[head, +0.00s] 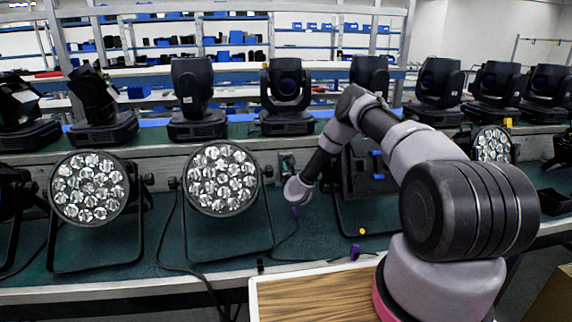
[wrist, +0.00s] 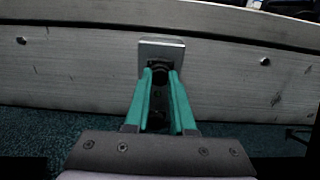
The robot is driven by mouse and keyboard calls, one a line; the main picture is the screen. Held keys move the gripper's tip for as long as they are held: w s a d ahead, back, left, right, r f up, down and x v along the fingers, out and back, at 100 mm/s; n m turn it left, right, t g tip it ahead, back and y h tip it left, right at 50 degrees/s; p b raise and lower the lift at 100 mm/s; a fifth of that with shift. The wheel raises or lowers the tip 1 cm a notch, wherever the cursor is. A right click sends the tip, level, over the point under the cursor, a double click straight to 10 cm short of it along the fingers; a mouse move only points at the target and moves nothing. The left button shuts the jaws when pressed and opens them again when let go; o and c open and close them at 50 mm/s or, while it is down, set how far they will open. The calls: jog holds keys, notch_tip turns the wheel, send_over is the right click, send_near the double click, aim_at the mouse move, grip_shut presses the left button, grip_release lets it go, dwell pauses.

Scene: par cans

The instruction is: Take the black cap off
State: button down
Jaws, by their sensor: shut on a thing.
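In the wrist view the black cap (wrist: 160,66) sits at a square silver plate (wrist: 174,48) on the grey wooden board. My gripper (wrist: 160,75) has its two teal fingers on either side of the cap, shut on it. The fingers hide part of the cap's sides, and I cannot tell whether it is still seated in the plate. In the head view my arm reaches down to the board behind the bench, and my gripper (head: 287,168) is small and partly hidden there by my wrist.
Two round par cans with many lenses (head: 89,187) (head: 221,179) stand on the green bench left of my arm. Another par can (head: 492,144) is at the right. Black moving-head lights (head: 286,97) line the shelf above. A cable (head: 170,235) hangs over the bench edge.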

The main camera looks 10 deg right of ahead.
dwell(0.6)
jog(key=s, duration=0.6)
dwell(1.0)
